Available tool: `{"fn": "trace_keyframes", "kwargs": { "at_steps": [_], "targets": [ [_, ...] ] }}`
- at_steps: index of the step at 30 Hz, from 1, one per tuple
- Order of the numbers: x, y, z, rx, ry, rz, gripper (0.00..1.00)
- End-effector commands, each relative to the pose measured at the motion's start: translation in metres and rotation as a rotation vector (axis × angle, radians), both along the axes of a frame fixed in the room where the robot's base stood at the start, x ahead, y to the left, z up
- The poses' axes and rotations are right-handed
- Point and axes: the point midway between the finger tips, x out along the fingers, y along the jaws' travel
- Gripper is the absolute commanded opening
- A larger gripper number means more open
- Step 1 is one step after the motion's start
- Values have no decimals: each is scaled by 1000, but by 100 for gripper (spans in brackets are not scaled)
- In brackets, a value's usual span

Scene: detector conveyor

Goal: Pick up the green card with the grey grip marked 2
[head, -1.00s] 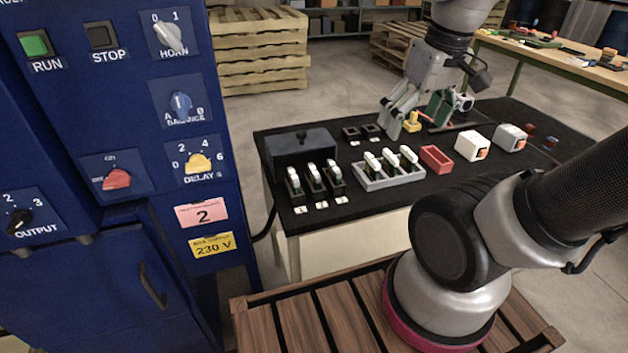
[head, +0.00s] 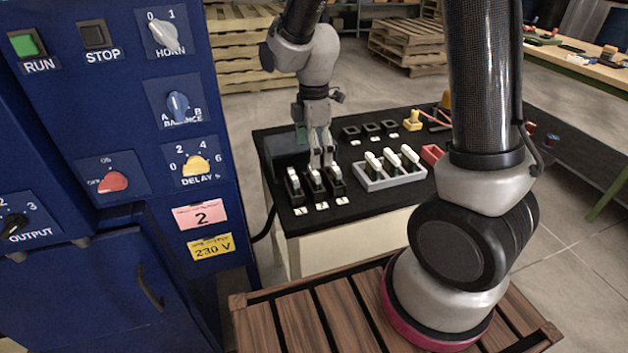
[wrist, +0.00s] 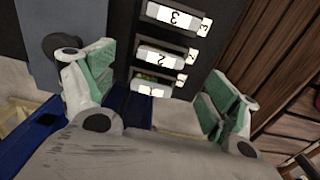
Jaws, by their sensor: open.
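Three cards with pale grips stand in black holders near the bench's front left. In the wrist view their grips read 3 (wrist: 172,17), 2 (wrist: 162,55) and 1 (wrist: 150,89), upside down. The grip marked 2 is the middle one; its card (head: 314,184) is the middle of the row in the head view. My gripper (head: 321,158) is open and empty, pointing down just above and behind this row. In the wrist view its green-padded fingers (wrist: 158,80) stand apart on either side of the grips marked 1 and 2. The green card bodies are mostly hidden.
A dark box (head: 287,148) stands close behind the row at left. A grey tray (head: 391,178) with several white-gripped cards stands to the right. Empty black holders (head: 371,129) and a yellow object (head: 412,122) lie behind. The blue control cabinet (head: 120,190) is at left.

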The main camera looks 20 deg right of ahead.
Motion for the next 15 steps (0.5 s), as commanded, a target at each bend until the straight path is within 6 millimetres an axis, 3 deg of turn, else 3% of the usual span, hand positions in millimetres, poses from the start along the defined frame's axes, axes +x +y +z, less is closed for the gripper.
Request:
{"fn": "trace_keyframes", "kwargs": {
  "at_steps": [15],
  "targets": [
    [-2,-1,-70,-2,5,3,88]
  ]
}}
